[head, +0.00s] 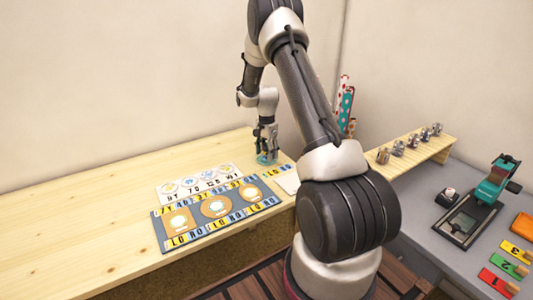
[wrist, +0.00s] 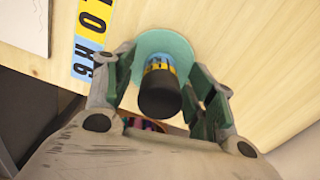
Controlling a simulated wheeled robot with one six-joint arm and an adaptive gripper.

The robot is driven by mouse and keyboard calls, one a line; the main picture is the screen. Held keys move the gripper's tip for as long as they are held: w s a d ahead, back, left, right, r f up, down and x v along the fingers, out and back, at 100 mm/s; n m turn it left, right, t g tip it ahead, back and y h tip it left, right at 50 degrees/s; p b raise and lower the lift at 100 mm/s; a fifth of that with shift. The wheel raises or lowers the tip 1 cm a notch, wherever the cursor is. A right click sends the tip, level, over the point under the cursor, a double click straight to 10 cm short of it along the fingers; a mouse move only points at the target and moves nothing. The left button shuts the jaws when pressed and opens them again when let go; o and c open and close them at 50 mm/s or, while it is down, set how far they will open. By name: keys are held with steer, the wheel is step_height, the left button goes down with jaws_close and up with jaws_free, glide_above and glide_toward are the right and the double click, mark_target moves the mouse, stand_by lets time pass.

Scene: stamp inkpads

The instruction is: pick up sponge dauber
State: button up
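The sponge dauber (wrist: 160,88) looks like a black-ended cylinder with a blue and yellow band. It stands on a round teal base or pad (wrist: 178,43) on the wooden table; I cannot tell whether the teal part belongs to it. My gripper (wrist: 163,65) points down over it in the wrist view, with one green-padded finger on each side. The fingers look open, with small gaps beside the cylinder. In the head view my gripper (head: 267,143) is low at the table's back, over the teal part (head: 266,159), and mostly hides the dauber.
A blue board (head: 208,238) with letter and number strips and a white card (head: 168,188) lie left of my gripper. A small wooden rack (head: 425,155) with several stamps stands right. A teal press (head: 490,185) is on the grey table. The wooden table's left side is clear.

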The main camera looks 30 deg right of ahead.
steer(key=c, duration=0.9)
step_height(320, 180, up, 10)
steer(key=shift+r, duration=0.1)
steer(key=shift+c, duration=0.2)
